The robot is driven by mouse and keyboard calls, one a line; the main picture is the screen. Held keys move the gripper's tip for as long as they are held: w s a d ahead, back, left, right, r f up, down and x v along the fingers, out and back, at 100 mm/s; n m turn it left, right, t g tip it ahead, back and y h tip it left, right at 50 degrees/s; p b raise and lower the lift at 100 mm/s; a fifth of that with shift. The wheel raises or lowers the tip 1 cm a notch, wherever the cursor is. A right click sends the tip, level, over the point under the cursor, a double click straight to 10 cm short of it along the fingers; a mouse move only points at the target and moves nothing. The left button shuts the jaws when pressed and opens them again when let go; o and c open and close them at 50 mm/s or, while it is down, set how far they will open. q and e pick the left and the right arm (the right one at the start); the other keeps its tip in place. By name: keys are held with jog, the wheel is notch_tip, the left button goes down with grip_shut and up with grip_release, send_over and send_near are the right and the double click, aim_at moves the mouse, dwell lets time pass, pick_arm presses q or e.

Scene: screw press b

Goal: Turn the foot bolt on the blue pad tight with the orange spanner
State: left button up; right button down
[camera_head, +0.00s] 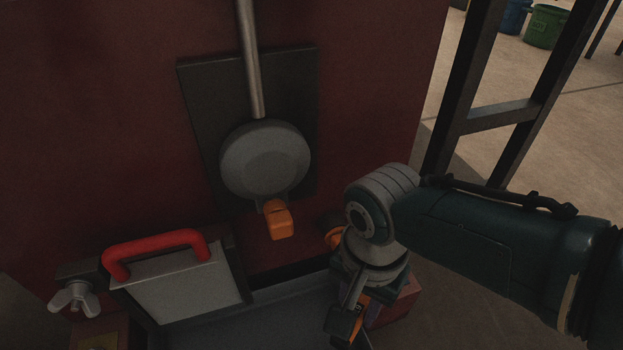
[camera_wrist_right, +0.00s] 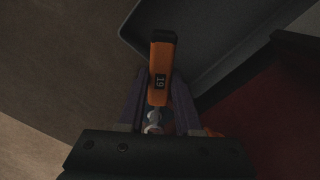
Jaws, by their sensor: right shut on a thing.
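My right gripper (camera_head: 350,315) comes in from the right and points down beside the machine's low grey tray. It is shut on the orange spanner (camera_wrist_right: 160,75), whose handle is marked 19 and shows between the fingers in the right wrist view. A small part of the orange also shows at the gripper in the head view (camera_head: 363,298). A pale, bluish rounded shape (camera_wrist_right: 154,121) lies below the handle; I cannot tell whether it is the spanner's head or the foot bolt. The blue pad is not clearly visible. My left gripper is not in view.
The dark red machine wall (camera_head: 110,130) carries a round grey housing (camera_head: 265,160) with an orange knob (camera_head: 279,221). A red-handled box (camera_head: 185,285) and a wing nut (camera_head: 73,297) stand left of the grey tray (camera_head: 275,315). A dark frame (camera_head: 500,118) rises behind my right arm.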

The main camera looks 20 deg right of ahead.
pick_arm(q)
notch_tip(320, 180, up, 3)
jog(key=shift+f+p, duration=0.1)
jog(key=shift+p, duration=0.55)
pick_arm(e)
jog(key=s+d+n, duration=0.3)
jog(key=d+n, duration=0.9)
jog(key=n, duration=0.1)
jog(key=shift+s+d+f+n, duration=0.15)
jog(key=shift+d+f+n, duration=0.05)
jog(key=shift+f+n, duration=0.1)
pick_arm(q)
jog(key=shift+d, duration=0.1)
pick_arm(e)
jog(key=shift+r, duration=0.1)
